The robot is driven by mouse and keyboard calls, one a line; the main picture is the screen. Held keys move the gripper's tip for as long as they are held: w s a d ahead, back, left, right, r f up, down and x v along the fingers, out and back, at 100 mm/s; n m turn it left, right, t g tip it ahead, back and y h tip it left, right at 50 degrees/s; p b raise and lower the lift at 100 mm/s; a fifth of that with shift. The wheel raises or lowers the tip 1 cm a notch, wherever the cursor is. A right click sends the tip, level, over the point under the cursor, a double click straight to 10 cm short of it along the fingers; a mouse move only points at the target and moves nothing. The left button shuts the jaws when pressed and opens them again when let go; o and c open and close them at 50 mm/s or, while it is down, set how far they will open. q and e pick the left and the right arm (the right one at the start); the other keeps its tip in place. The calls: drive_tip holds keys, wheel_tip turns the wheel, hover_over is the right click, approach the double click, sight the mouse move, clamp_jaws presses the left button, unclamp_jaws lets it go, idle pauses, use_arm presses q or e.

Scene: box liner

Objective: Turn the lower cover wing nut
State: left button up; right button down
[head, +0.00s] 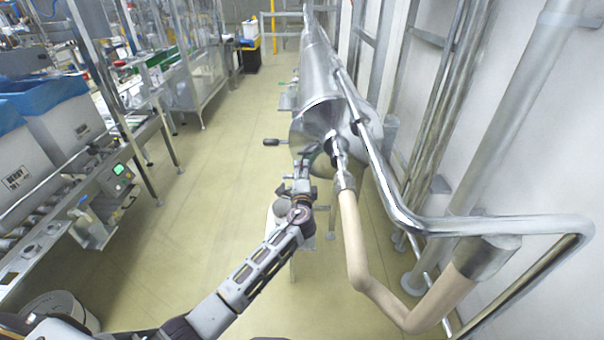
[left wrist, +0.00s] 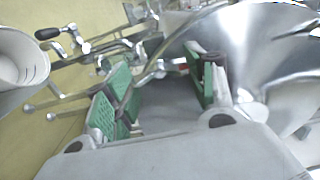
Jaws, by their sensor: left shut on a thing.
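A shiny steel vessel with a round end cover (head: 312,128) stands ahead, left of the wall pipes; its curved metal also fills the upper right of the left wrist view (left wrist: 255,55). My left gripper (head: 301,168) is at the lower part of this cover. In the left wrist view its two green-padded fingers (left wrist: 160,85) stand some way apart, with a small metal piece, seemingly the lower wing nut (left wrist: 157,69), between their tips. The fingers are shut on it. Its exact shape and seat are partly hidden and blurred. My right gripper is not in view.
A black-ended handle (head: 271,142) sticks out left of the cover. A tan and steel pipe (head: 352,235) runs close on the right. A conveyor with grey, blue-lined boxes (head: 66,128) stands at the left. The floor between is clear.

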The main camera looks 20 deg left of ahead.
use_arm(q)
drive_tip(key=shift+f, duration=0.1)
drive_tip(key=o, duration=1)
drive_tip(key=shift+v, duration=6.05)
